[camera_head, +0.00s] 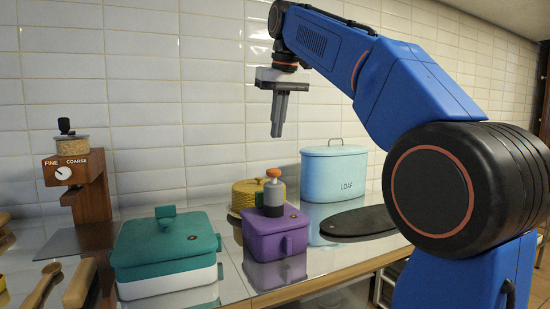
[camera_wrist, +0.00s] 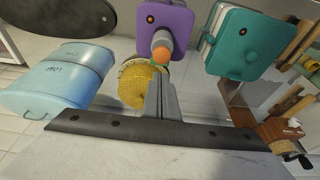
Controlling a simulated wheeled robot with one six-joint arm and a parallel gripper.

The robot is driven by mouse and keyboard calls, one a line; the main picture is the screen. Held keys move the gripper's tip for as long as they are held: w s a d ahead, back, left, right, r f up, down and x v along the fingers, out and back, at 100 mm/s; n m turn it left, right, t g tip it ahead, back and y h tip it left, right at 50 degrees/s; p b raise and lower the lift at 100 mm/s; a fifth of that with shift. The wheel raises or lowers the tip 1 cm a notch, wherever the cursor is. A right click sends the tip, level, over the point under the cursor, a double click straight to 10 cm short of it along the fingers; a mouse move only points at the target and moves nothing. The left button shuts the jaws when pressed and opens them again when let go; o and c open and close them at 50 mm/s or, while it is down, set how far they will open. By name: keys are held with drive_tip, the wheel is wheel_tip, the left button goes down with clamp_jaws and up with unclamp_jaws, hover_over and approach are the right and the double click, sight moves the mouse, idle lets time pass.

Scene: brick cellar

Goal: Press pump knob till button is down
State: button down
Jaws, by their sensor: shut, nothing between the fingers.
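A purple lidded box (camera_head: 277,235) stands on the counter, with a grey pump (camera_head: 273,197) on its lid. An orange knob (camera_head: 274,173) tops the pump and stands raised above the grey body. In the wrist view the purple box (camera_wrist: 172,22) and orange knob (camera_wrist: 161,54) are at the top, just beyond the fingertips. A small round orange button (camera_head: 292,216) shows on the purple lid. My gripper (camera_head: 277,133) is shut and empty, pointing down above the orange knob with a clear gap. It also shows in the wrist view (camera_wrist: 161,80).
A teal lidded box (camera_head: 165,245) stands left of the purple one. A yellow woven container (camera_head: 245,192) is behind it. A blue loaf bin (camera_head: 333,175) and a dark oval board (camera_head: 358,221) lie right. A wooden grinder (camera_head: 85,185) and utensils are far left.

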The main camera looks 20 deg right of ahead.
sight(275, 170)
drive_tip(key=x, duration=0.5)
drive_tip(key=s+x, duration=0.1)
drive_tip(key=x, duration=0.1)
drive_tip(key=shift+w+f, duration=0.15)
drive_tip(key=shift+f, duration=0.8)
drive_tip(key=shift+f, duration=0.1)
drive_tip(key=shift+f, duration=1.2)
drive_tip(key=shift+r, duration=0.5)
drive_tip(key=w+v, duration=0.1)
drive_tip(key=v, duration=1.2)
drive_tip(key=shift+r, duration=0.2)
drive_tip(key=shift+s+f, duration=0.1)
